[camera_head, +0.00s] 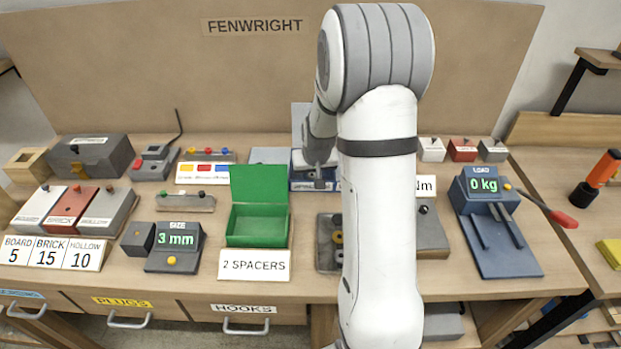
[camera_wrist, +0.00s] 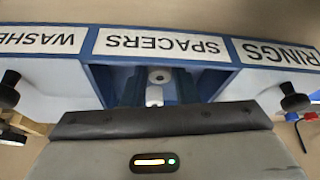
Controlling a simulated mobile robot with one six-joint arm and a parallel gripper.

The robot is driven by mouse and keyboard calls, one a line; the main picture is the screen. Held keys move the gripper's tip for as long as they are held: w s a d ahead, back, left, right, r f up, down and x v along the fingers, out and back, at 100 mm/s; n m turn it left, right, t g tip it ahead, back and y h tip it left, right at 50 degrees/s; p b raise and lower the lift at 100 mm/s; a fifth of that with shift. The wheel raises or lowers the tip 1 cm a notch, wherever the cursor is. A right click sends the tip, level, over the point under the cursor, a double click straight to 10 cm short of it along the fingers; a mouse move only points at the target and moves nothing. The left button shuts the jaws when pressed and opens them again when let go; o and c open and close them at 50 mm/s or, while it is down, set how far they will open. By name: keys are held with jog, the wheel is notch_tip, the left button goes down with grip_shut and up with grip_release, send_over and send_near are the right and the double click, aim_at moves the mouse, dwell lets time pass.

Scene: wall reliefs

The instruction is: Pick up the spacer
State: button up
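The middle compartment of a blue unit (camera_wrist: 92,45), labelled SPACERS, shows in the wrist view between the WASHERS and RINGS fronts. Inside it are a pale round spacer with a dark hole (camera_wrist: 159,75) and another pale piece (camera_wrist: 154,96) nearer my gripper. My gripper (camera_wrist: 160,92) reaches into this compartment, its dark fingers apart on either side of the nearer piece. I see no clear grip on it. In the head view my gripper (camera_head: 317,172) is low over the blue unit (camera_head: 312,186), partly hidden by my arm.
A green box (camera_head: 258,223) with its lid up stands empty behind a "2 SPACERS" card (camera_head: 254,265). A grey tray (camera_head: 327,250) holds ring-shaped parts, partly hidden by my arm. Dark knobs (camera_wrist: 9,88) (camera_wrist: 294,97) stick out on both sides in the wrist view.

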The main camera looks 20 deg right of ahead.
grip_shut()
